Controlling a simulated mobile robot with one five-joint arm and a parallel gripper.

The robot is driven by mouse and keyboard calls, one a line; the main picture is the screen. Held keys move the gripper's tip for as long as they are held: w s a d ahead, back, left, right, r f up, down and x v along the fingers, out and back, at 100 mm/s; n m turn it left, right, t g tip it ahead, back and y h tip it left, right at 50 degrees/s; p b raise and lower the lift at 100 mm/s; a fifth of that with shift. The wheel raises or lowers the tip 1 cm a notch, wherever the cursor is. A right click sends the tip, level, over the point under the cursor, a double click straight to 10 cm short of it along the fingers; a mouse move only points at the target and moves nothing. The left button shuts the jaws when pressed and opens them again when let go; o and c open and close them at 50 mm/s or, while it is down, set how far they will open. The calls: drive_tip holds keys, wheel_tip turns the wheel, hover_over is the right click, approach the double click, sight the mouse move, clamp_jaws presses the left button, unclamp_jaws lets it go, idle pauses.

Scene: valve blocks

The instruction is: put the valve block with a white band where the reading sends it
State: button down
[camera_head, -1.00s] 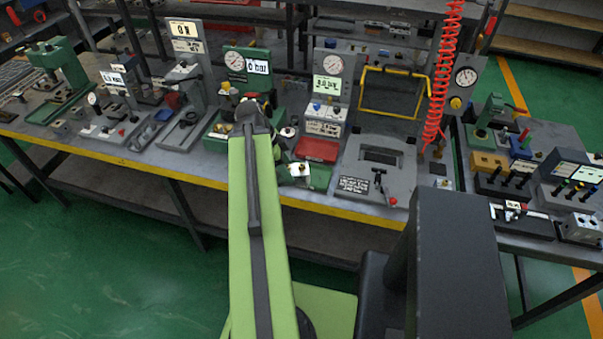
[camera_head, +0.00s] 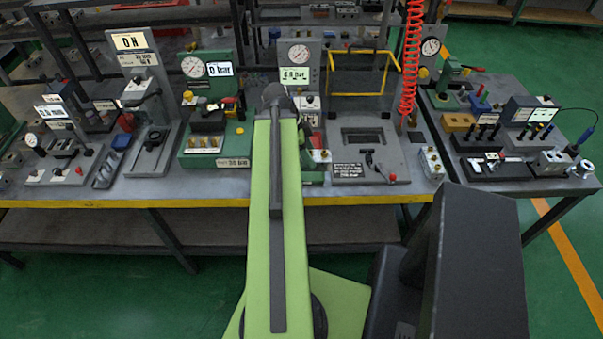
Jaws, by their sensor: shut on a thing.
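My gripper (camera_head: 307,150) is mostly hidden behind my green arm; only part shows at the arm's right side, above the bench's front. It is shut on a small valve block (camera_head: 320,156) with a brass fitting. A white band on it cannot be made out. The pressure stand (camera_head: 313,60) behind has a round gauge and a lit display (camera_head: 295,75), seemingly 4.8 Bar, though blurred. A green station (camera_head: 215,150) to the left has a gauge and a display (camera_head: 219,69) reading 0 Bar. A grey press stand (camera_head: 150,105) has a display (camera_head: 129,41) reading 0 N.
Right of the gripper is a grey panel (camera_head: 395,165) with a recess, lever and yellow frame (camera_head: 360,75). A pale block with brass fittings (camera_head: 431,163) stands at its right. A red coiled hose (camera_head: 411,60) hangs there. A second bench (camera_head: 540,185) holds more instruments.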

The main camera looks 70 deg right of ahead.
drive_tip(key=s+d+f+b, duration=0.1)
drive_tip(key=s+d, duration=0.5)
drive_tip(key=d, duration=0.4)
drive_tip(key=w+a+f+b, duration=0.1)
drive_tip(key=w+f+b, duration=0.2)
drive_tip(key=w+a+f+b, duration=0.2)
drive_tip(key=w+f+b, duration=0.2)
drive_tip(key=w+a+f+b, duration=0.1)
drive_tip(key=w+f+b, duration=0.2)
drive_tip(key=f+b, duration=0.1)
drive_tip(key=shift+w+a+f, duration=0.15)
drive_tip(key=shift+w+f, duration=0.1)
drive_tip(key=shift+w, duration=0.1)
drive_tip(key=shift+r, duration=0.2)
drive_tip(key=shift+f, duration=0.15)
drive_tip(key=c, duration=0.6)
unclamp_jaws()
